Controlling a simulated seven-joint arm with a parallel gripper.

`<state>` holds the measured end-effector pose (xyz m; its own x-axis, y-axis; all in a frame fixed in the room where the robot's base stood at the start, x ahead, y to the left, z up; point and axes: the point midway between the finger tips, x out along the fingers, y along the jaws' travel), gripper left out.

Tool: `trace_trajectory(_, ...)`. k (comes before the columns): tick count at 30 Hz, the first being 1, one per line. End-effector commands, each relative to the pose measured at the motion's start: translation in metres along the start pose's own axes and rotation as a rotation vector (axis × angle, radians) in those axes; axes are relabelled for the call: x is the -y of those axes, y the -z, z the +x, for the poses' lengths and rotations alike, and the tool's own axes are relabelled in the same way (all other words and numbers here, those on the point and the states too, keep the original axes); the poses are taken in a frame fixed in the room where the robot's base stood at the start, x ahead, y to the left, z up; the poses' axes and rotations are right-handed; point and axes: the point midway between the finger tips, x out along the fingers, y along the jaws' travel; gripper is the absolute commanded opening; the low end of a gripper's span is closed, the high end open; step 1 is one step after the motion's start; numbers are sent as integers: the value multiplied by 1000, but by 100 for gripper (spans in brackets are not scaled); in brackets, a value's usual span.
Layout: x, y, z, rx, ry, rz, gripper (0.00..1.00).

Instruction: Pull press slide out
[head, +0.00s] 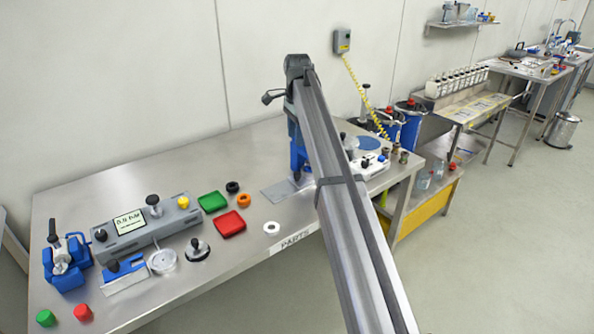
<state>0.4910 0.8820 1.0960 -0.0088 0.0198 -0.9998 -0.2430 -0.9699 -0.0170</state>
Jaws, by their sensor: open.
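A blue press (294,158) stands on the near steel table, mostly behind my arm's long grey link. A flat grey plate (277,194) lies at its foot and sticks out to the left; I cannot tell whether this is the slide. A dark lever with a knob (268,97) juts out left near the arm's far end; I cannot tell what it belongs to. My arm runs from the bottom right up to above the press. My gripper cannot be made out; the far end of the arm hides that area.
The steel table (180,165) also holds a grey console (140,228), a blue clamp device (66,264), a green tray (212,202), a red tray (230,224) and a white ring (271,228). A white device with round tops (369,160) stands right of the arm. The back left tabletop is clear.

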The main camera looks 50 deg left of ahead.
Motion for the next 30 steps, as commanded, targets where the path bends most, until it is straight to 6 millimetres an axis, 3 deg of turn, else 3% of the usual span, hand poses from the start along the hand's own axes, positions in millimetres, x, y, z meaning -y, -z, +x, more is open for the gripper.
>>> trace_trajectory(7,-3,2,14,-16,-20,19,52)
trace_trajectory(21,-4,3,94,-15,-17,16,52)
trace_trajectory(30,-4,4,128,-15,-16,16,52)
